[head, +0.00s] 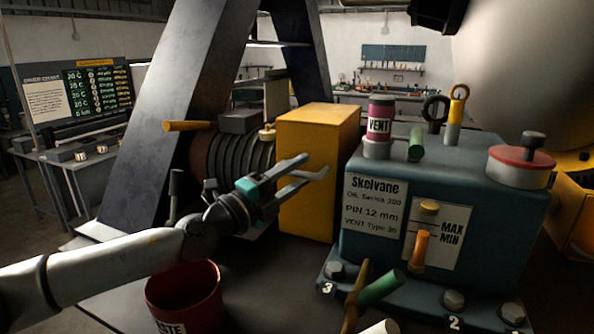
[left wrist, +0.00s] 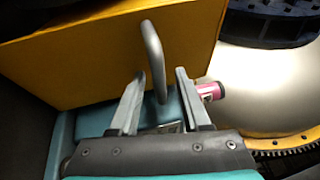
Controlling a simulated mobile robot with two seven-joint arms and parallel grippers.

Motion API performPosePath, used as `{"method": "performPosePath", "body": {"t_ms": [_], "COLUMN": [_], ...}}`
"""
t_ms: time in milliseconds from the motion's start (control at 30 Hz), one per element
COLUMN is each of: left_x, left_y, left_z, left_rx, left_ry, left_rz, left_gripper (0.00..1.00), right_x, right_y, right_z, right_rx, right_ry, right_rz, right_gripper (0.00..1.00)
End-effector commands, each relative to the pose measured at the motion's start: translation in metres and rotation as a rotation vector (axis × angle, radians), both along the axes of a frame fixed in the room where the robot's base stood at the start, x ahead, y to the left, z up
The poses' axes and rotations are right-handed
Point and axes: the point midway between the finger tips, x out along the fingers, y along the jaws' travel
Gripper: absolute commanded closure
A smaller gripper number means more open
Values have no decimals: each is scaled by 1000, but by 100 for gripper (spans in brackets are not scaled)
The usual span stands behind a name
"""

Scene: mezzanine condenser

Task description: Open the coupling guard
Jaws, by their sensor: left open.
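The coupling guard (head: 318,122) is a yellow box between the ribbed motor and the teal pump housing, and it looks closed. In the left wrist view the yellow guard (left wrist: 80,55) fills the upper left, with a grey bar handle (left wrist: 152,48) standing out from it. My left gripper (head: 312,166) is open in front of the guard's face. In the left wrist view its two fingers (left wrist: 160,76) lie on either side of the handle, with visible gaps. The handle is hard to separate from the fingers in the head view. My right gripper is not in view.
A red waste bin (head: 183,295) is below my left arm. A slanted steel beam (head: 165,110) rises behind.

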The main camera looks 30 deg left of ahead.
Motion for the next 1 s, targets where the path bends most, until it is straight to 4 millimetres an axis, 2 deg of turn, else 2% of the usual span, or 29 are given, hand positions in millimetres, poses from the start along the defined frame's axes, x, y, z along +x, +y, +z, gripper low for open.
{"method": "performPosePath", "body": {"t_ms": [167, 600, 1000], "left_x": [0, 0, 0], "left_y": [0, 0, 0], "left_z": [0, 0, 0], "left_rx": [0, 0, 0], "left_ry": [0, 0, 0], "left_rz": [0, 1, 1], "left_gripper": [53, 100, 100], "right_x": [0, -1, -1], "right_y": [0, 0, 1], "right_z": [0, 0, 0], "right_rx": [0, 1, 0], "right_ry": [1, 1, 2], "right_rz": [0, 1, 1], "right_gripper": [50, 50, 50]}}
